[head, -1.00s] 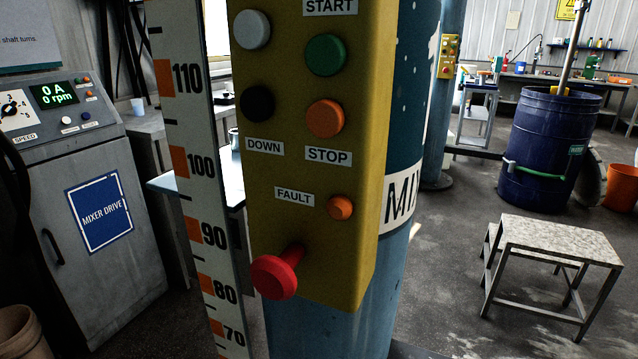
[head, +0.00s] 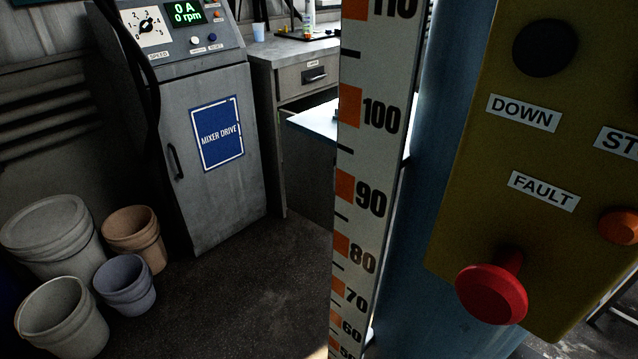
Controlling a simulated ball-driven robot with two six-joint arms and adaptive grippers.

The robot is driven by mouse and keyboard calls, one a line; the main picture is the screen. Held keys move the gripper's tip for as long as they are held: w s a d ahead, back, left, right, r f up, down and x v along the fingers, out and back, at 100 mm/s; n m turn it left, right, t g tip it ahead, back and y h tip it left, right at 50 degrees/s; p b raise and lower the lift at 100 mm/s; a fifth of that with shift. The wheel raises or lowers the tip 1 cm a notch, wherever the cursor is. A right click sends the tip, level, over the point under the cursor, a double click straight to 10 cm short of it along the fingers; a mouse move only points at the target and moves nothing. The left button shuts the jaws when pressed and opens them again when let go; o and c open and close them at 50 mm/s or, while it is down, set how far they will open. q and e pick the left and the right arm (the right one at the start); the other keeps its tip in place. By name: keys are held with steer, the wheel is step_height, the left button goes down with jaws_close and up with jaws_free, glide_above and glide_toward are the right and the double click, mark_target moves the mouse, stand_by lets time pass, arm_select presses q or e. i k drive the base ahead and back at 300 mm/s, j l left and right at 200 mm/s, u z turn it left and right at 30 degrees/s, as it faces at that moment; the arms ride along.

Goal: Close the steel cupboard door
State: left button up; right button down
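I cannot pick out a steel cupboard with an open door for certain. A grey mixer drive cabinet (head: 215,205) stands left of centre, with a blue sign and a dark handle; its front looks shut. Right of it is a grey bench unit with a drawer (head: 314,75). A pale flat surface (head: 318,122) juts out below the drawer, partly hidden by the height scale; I cannot tell what it belongs to. Neither of my grippers shows.
A tall height scale (head: 365,200) and a yellow control box (head: 470,160) on a blue column stand very close, blocking the right side. Several buckets, one of them brown (head: 134,236), sit at lower left. Dark floor (head: 250,290) lies clear between the buckets and scale.

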mark_target(309, 165)
steer(key=j, duration=0.85)
steer(key=i+j+z, duration=0.15)
steer(key=i+j, duration=0.35)
steer(key=i+j+z, duration=0.1)
steer(key=i+j, duration=0.4)
steer(key=j, duration=0.25)
steer(key=i+j+z, duration=0.1)
steer(key=i, duration=0.5)
steer(key=i+j, duration=0.2)
steer(key=i, duration=0.35)
steer(key=z, duration=0.05)
